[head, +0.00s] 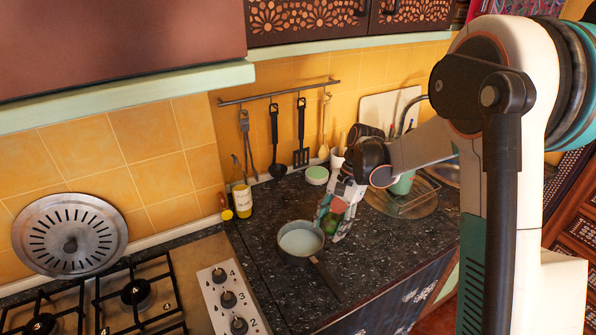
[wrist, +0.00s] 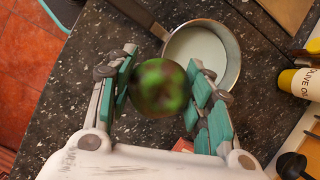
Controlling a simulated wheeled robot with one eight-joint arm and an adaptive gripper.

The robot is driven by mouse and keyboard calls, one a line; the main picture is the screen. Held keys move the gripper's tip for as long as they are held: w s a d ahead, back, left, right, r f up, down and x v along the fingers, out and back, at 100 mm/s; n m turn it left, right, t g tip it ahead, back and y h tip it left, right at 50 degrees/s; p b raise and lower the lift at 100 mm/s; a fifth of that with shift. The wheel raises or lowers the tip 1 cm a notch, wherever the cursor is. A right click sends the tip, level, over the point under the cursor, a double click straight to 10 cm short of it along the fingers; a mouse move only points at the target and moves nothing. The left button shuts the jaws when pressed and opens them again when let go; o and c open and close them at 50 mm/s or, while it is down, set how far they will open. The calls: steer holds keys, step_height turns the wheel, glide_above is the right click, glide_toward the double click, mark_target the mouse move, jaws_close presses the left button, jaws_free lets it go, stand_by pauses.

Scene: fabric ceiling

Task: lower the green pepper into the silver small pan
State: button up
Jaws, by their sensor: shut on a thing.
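My gripper (head: 337,212) is shut on the green pepper (head: 330,222), just right of the small pan in the head view. In the wrist view the dark green pepper (wrist: 159,87) sits between the teal finger pads of my gripper (wrist: 160,95). The silver small pan (head: 300,243) stands on the dark counter with its black handle pointing to the front right. The pan also shows in the wrist view (wrist: 232,64), beyond the pepper, which covers part of its rim. The pan's inside looks pale and empty. The pepper appears held above the counter, beside the pan's opening.
A yellow-labelled olive oil bottle (head: 242,200) stands behind the pan to the left. A gas hob (head: 140,290) lies at left. A dish rack (head: 405,197) with a green cup is at right behind my gripper. Utensils (head: 274,140) hang on the back wall. Counter before the pan is clear.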

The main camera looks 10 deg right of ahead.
steer(key=w+a+r+m+t+p, duration=0.3)
steer(key=a+r+m+t+p, duration=0.4)
steer(key=r+m+p, duration=0.65)
step_height(320, 180, down, 11)
steer(key=m+g+b, duration=0.1)
steer(key=m+b, duration=0.2)
steer(key=b, duration=0.7)
steer(key=shift+w+a+h, duration=0.2)
steer(key=shift+a+h, duration=0.15)
steer(key=shift+h, duration=0.05)
steer(key=shift+w, duration=0.1)
steer(key=shift+w+a, duration=0.2)
steer(key=shift+a, duration=0.05)
steer(key=shift+f+b, duration=0.25)
steer(key=shift+b, duration=0.05)
steer(key=shift+f+b, duration=3.05)
steer(key=shift+f, duration=0.45)
steer(key=shift+f+b, duration=1.5)
steer(key=shift+f, duration=0.3)
